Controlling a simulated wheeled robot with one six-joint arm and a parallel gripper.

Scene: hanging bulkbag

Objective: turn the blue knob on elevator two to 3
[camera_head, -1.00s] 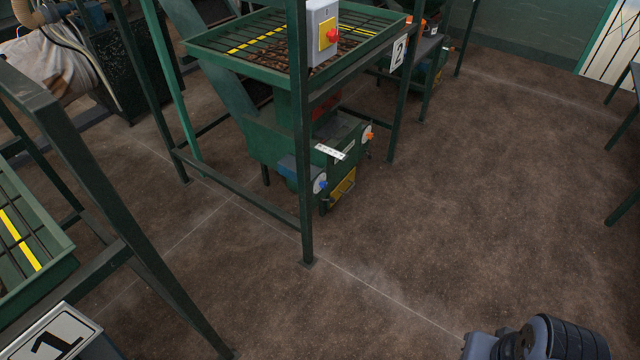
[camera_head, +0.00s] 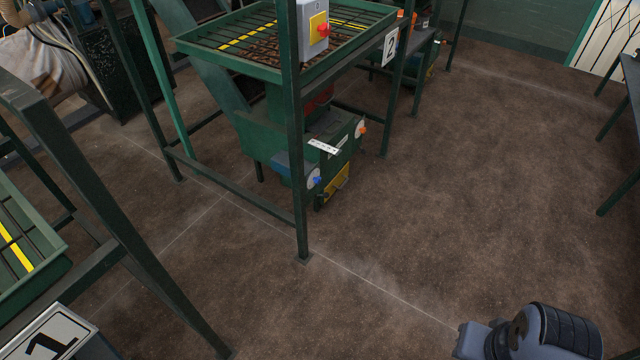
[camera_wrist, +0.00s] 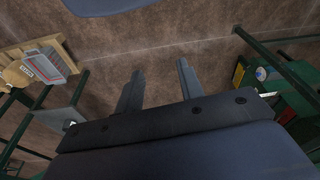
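Elevator two is a green machine (camera_head: 262,135) under a grated hopper, with a white "2" sign (camera_head: 391,46) on its frame. The small blue knob (camera_head: 317,181) sits on a white round dial low on its front, just right of a frame post. The dial's markings are too small to read. An orange knob (camera_head: 362,130) sits on another white dial up and to the right. In the wrist view my gripper (camera_wrist: 158,80) has two fingers spread apart with bare floor between them. It is open and empty, well away from the knob. It is not visible in the head view.
A dark green post (camera_head: 297,150) stands in front of the machine beside the blue knob. A frame with a white "1" sign (camera_head: 52,338) is at lower left. A table (camera_head: 630,130) is at right. The brown floor (camera_head: 460,190) between is clear.

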